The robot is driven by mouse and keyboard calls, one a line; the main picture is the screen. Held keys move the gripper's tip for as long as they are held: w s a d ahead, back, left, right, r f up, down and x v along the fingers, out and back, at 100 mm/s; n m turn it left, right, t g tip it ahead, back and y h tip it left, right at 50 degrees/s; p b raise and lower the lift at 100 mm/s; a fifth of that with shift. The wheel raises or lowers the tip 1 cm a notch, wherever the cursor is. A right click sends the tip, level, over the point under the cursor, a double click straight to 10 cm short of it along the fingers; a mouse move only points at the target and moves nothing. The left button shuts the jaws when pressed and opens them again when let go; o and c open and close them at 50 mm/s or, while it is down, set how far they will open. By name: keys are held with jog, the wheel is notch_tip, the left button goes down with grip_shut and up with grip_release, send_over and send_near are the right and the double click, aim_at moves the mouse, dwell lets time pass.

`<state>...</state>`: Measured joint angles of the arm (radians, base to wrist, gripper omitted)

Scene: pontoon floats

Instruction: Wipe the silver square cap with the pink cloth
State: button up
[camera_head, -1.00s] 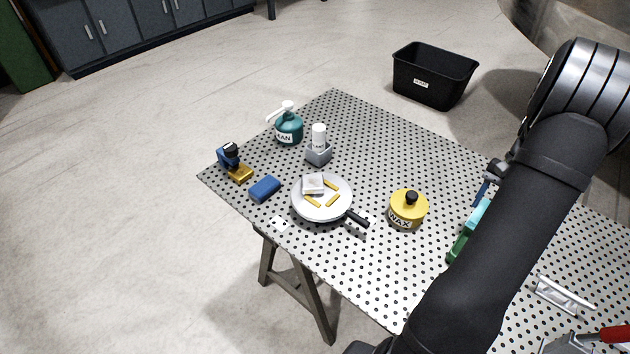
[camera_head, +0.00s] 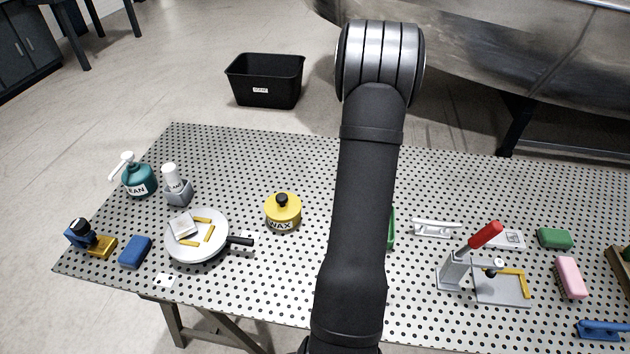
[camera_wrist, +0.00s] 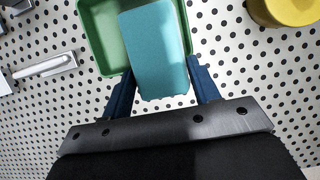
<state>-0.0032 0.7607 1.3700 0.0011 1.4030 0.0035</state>
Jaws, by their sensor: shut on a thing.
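A pink block-shaped piece (camera_head: 570,277), which looks like the pink cloth, lies on the right part of the perforated table. A silver-grey square piece (camera_head: 180,226), possibly the silver square cap, lies in a round pan (camera_head: 190,254) at the left beside several yellow sticks. My gripper (camera_wrist: 161,68) is shut on a teal block (camera_wrist: 155,45), with one blue finger on each side. The block overlaps a green tray (camera_wrist: 97,35); I cannot tell whether it touches the tray. In the head view my arm hides the gripper and the teal block.
A yellow wax tin (camera_head: 282,216) stands left of my arm. A red-handled clamp (camera_head: 455,272), a silver handle (camera_head: 436,229) and a green block (camera_head: 555,238) are to the right. A black bin (camera_head: 265,85) stands on the floor behind. The table's back middle is clear.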

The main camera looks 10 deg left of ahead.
jog(key=a+r, duration=0.2)
jog(key=a, duration=0.9)
notch_tip(320, 180, up, 6)
jog(key=f, duration=0.1)
send_over(191, 217)
jog(key=w, duration=0.1)
jog(key=shift+w+f, duration=0.15)
jog(key=shift+f, duration=1.35)
jog(key=shift+w+f, duration=0.1)
jog(key=shift+f, duration=1.4)
jog(key=shift+s+a+f, duration=0.4)
jog(key=shift+a+f, duration=0.05)
jog(key=shift+f, duration=0.1)
jog(key=shift+c, duration=0.7)
jog(key=shift+s+a, duration=1.05)
jog(key=w+d, duration=0.3)
notch_tip(191, 217, up, 8)
